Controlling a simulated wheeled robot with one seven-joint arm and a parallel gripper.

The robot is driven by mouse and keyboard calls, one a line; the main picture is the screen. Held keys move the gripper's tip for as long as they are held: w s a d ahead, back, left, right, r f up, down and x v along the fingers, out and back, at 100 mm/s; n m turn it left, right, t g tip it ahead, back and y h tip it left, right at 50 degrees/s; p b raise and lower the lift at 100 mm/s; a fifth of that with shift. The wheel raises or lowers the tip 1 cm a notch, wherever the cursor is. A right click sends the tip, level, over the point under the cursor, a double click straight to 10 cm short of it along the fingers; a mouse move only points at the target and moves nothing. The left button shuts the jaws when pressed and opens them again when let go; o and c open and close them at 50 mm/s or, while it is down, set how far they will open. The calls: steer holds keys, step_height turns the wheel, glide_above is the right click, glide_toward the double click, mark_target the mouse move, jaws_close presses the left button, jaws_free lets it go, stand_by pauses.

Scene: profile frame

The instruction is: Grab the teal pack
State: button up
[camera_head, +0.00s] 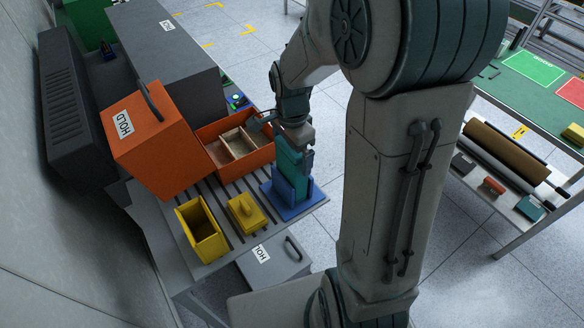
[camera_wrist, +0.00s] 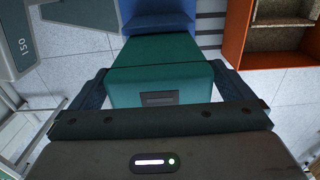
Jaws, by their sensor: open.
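The teal pack (camera_head: 291,166) stands upright in a blue holder (camera_head: 291,199) on the slotted grey table. In the wrist view the teal pack (camera_wrist: 155,60) fills the middle, with the blue holder (camera_wrist: 158,20) beyond it. My gripper (camera_head: 295,143) is over the top of the pack, pointing down. In the wrist view my gripper (camera_wrist: 160,68) is open, with one dark finger on each side of the pack. Whether the fingers touch its sides cannot be told. The lower part of the pack is hidden inside the holder.
An open orange box (camera_head: 262,160) with compartments stands close left of the holder. A larger orange case (camera_head: 165,155) stands left of it. A yellow open bin (camera_head: 203,232) and a yellow block (camera_head: 247,213) sit in front. A green-topped table (camera_head: 500,90) is at right.

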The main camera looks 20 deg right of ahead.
steer(key=c, duration=1.9)
step_height(320, 180, up, 18)
steer(key=shift+b, duration=0.35)
